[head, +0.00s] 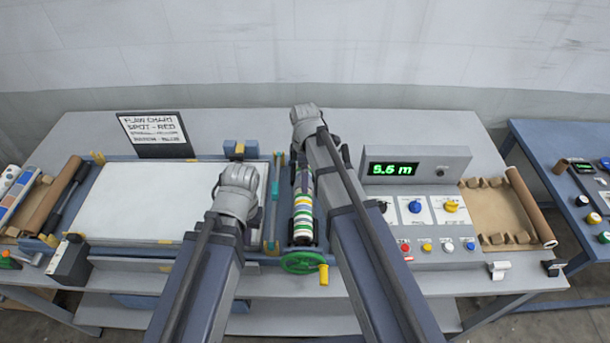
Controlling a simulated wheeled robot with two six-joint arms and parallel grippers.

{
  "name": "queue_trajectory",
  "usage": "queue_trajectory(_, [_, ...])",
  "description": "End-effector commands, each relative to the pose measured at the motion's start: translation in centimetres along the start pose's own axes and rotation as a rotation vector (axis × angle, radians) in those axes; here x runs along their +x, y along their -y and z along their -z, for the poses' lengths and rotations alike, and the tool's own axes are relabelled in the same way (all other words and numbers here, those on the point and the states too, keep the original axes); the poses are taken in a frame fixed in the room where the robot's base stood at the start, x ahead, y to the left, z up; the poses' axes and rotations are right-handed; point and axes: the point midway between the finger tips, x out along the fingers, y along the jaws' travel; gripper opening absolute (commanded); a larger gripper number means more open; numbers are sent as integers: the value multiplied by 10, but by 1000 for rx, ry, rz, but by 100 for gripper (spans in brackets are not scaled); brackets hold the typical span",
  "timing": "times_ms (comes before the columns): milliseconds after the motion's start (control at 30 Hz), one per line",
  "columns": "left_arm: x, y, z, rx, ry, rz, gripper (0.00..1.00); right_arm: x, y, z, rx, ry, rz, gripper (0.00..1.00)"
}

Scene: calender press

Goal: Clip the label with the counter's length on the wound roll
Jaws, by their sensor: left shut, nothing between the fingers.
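The counter display (391,169) on the grey console shows green digits that look like 5.6 m; the first digit is not sharp. A brown roll (531,207) lies along the right edge of a tan tray at the right. Another brown roll (58,196) lies at the far left. I cannot tell which is the wound roll, and I make out no length label. My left gripper (239,178) is shut and empty above the right part of the white sheet. My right gripper (305,113) is beyond the striped roller; its fingers are too unclear to judge.
A striped roller (303,215) with a green handwheel (302,263) stands mid-table, partly behind my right arm. The console (428,205) has several knobs and buttons. A flaw chart sign (155,131) stands behind the white sheet (140,200). Bare table lies behind the console.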

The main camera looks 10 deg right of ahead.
Motion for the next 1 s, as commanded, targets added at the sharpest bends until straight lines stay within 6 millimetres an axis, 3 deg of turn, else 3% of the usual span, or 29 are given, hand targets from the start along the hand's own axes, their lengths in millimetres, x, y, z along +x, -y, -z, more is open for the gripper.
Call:
queue_trajectory(100, [0, 0, 0, 0, 0, 0, 0, 0, 0, 0, 0, 0, 0, 100])
queue_trajectory(533, [-8, 1, 0, 2, 0, 0, 0, -8, 0, 0, 0, 0, 0, 100])
queue_trajectory(1000, [-64, 6, -4, -9, 0, -2, 0, -64, 0, 0, 0, 0, 0, 100])
